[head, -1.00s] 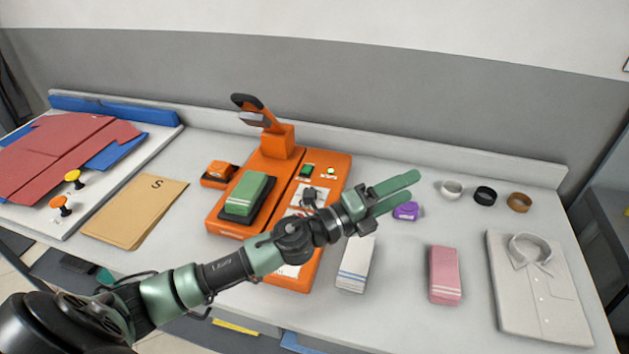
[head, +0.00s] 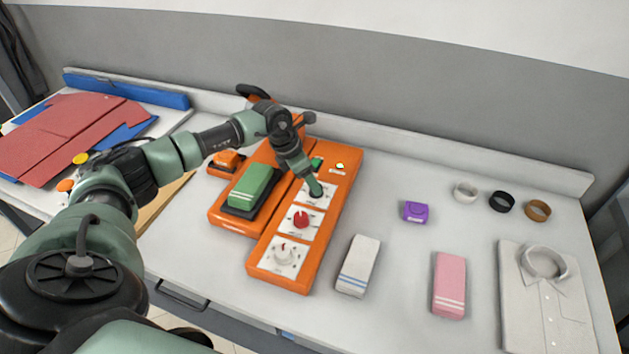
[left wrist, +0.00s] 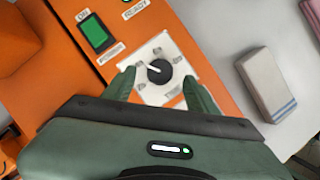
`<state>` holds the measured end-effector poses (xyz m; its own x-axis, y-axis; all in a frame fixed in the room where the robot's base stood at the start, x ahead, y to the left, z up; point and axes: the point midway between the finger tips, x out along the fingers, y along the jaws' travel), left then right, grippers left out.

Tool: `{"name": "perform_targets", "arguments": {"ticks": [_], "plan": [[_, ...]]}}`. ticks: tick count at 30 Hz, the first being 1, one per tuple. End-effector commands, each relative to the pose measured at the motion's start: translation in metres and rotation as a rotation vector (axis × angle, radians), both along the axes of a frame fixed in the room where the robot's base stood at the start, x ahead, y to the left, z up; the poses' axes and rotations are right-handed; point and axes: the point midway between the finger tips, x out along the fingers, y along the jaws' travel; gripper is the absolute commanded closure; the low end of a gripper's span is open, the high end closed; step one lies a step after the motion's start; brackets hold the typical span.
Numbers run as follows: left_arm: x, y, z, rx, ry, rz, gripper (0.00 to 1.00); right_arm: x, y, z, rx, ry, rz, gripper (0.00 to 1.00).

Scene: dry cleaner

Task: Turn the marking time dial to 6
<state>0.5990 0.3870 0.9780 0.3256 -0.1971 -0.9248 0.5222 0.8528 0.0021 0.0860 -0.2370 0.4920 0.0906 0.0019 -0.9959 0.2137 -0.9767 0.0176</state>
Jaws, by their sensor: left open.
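The orange machine (head: 338,222) carries a column of three dials on white plates. A red dial (head: 301,220) is in the middle and a white dial (head: 285,252) is nearest. The black dial (left wrist: 159,72) at the far end shows in the left wrist view, its white pointer toward the upper left; in the head view my gripper hides it. The dial labels are too small to read, so I cannot tell which one is marking time. My left gripper (head: 315,188) is open, pointing down over the black dial. Its fingers (left wrist: 158,86) appear either side of the knob; contact is unclear.
A green power switch (left wrist: 95,33) and a READY label are beside the black dial. A green block (head: 252,185) sits on the machine's left pad. A white block (head: 358,266), pink block (head: 449,285), purple item (head: 415,212) and folded shirt (head: 545,300) lie right.

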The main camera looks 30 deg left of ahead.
Motion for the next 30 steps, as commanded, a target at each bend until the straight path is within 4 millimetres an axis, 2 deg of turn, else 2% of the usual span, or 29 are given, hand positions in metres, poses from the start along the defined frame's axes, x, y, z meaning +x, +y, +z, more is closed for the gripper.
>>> {"name": "perform_targets", "arguments": {"ticks": [7,16,17,22,23,30], "plan": [[0.009,-0.007,-0.024,-0.003,-0.001,0.0,0.42,0.0,0.0,0.009,0.0,0.001,0.0,1.0],[0.01,-0.007,-0.029,-0.002,-0.001,0.001,0.42,0.0,0.001,0.009,0.001,0.0,0.0,1.0],[0.01,-0.007,-0.029,-0.002,-0.001,0.001,0.48,0.0,0.001,0.009,0.001,0.0,0.0,1.0],[0.01,-0.007,-0.028,-0.003,-0.001,0.0,0.95,0.0,0.003,0.009,0.003,0.0,-0.001,1.0],[0.01,-0.007,-0.028,-0.002,-0.001,0.001,1.0,0.0,0.003,0.009,0.003,0.0,-0.001,1.0],[0.011,-0.007,-0.029,-0.003,-0.003,-0.019,1.0,0.001,0.004,0.003,0.004,0.0,-0.002,1.0]]}}
